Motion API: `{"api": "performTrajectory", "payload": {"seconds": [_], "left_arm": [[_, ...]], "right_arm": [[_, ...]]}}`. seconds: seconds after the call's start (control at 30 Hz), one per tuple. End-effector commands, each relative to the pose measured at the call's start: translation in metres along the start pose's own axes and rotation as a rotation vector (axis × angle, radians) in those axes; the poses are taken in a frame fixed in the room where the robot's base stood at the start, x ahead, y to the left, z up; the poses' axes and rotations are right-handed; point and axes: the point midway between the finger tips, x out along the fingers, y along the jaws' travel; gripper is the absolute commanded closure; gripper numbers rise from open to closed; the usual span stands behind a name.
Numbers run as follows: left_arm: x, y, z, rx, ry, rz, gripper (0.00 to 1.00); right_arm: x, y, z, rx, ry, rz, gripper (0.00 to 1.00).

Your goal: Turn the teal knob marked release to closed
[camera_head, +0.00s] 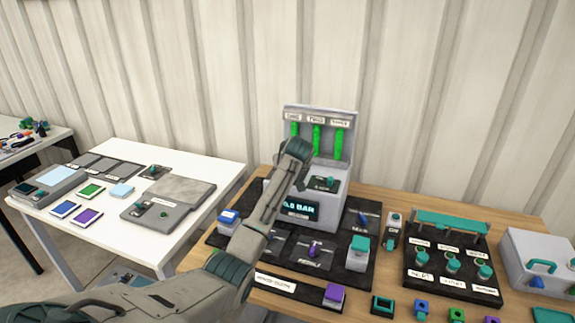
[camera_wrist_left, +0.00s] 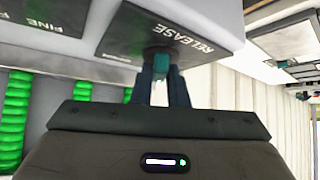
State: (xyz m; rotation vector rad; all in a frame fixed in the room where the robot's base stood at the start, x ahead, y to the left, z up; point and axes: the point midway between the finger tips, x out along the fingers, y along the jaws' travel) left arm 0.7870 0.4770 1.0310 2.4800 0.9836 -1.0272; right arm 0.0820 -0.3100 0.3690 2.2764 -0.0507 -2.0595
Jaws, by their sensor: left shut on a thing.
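The release knob (camera_wrist_left: 160,59) is small and teal, on a dark plate (camera_wrist_left: 205,22) marked RELEASE at the corner of a pale housing, seen upside down in the left wrist view. My left gripper (camera_wrist_left: 161,76) has its two fingers on either side of the knob and is shut on it. In the head view my left arm reaches up in front of the grey console (camera_head: 330,211) and hides the release knob and the fingertips. A smaller label on the plate is too small to read. My right gripper is not in view.
Green tubes (camera_head: 316,139) stand on the console's back panel. A dark plate with a teal knob (camera_head: 329,183) sits on the console top. Below are a purple knob (camera_head: 314,249) and several buttons. A white table (camera_head: 213,163) stands left; a teal-railed panel (camera_head: 452,262) stands right.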

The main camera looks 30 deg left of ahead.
Motion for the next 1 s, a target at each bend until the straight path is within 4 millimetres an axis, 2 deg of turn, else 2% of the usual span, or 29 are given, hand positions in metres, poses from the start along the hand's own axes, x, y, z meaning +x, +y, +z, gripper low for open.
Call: {"api": "performTrajectory", "payload": {"seconds": [0.3,0.77,0.8,0.9,1.0], "left_arm": [[-0.0004,0.0021,-0.0011,-0.067,0.001,-0.066,1.00],[-0.0004,0.0019,-0.0014,-0.078,0.002,-0.075,1.00],[-0.0004,0.0019,-0.0014,-0.078,0.002,-0.075,0.82],[-0.0003,0.0018,-0.0012,-0.077,0.001,-0.075,0.65],[-0.0002,0.0018,-0.0009,-0.077,0.001,-0.075,0.65]], "right_arm": [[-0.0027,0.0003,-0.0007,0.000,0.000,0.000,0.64],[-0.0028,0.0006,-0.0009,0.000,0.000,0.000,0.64],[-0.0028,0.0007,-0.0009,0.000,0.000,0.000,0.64],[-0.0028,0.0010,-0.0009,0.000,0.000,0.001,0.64],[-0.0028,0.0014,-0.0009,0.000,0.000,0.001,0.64]]}}
